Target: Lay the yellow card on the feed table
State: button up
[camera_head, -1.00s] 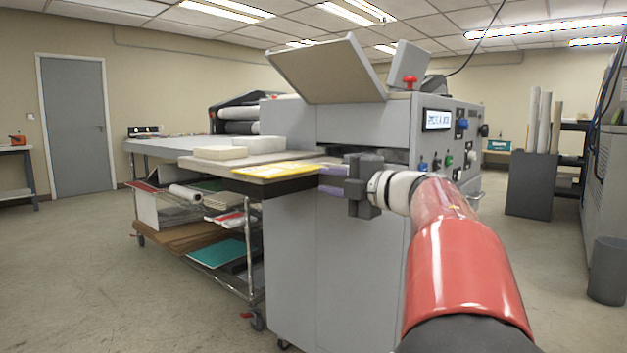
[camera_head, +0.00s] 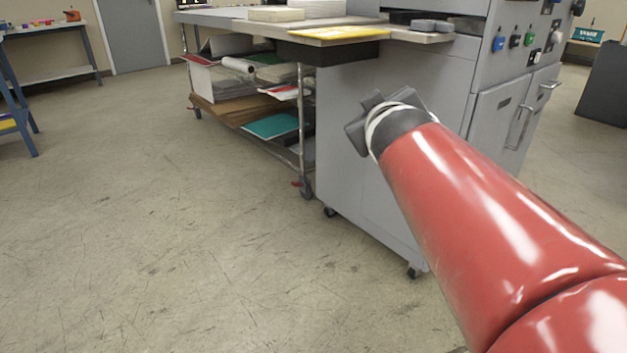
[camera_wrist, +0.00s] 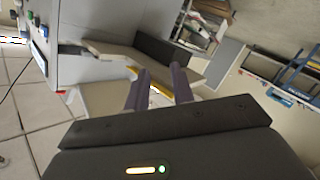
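The yellow card (camera_head: 338,33) lies flat on the feed table (camera_head: 428,37), along its front edge. In the wrist view part of the yellow card (camera_wrist: 161,89) shows beyond and between my fingers. My gripper (camera_head: 372,112) is below and in front of the table in the head view, apart from the card. Its fingertips are hidden there behind its body. In the wrist view the two purple fingers of my gripper (camera_wrist: 158,85) stand apart with nothing held between them.
The grey laminator (camera_head: 410,100) with knobs stands behind my arm. A wheeled rack (camera_head: 303,130) with sheets stands under the table. The floor at left is clear.

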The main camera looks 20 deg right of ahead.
jog(key=s+a+f+m+g+y, duration=0.1)
jog(key=s+a+f+g+y, duration=0.2)
jog(key=s+a+f, duration=0.4)
jog(key=s+a+f+m+g+y, duration=0.1)
jog(key=s+a+f+g+y, duration=0.2)
jog(key=s+a+f+g, duration=0.3)
jog(key=s+a+f, duration=0.1)
jog(key=s+f, duration=0.3)
jog(key=f, duration=0.4)
jog(key=shift+s+f+m, duration=0.35)
jog(key=shift+f+m, duration=0.05)
notch_tip(320, 180, up, 3)
jog(key=shift+f+p, duration=0.2)
jog(key=shift+p, duration=1.05)
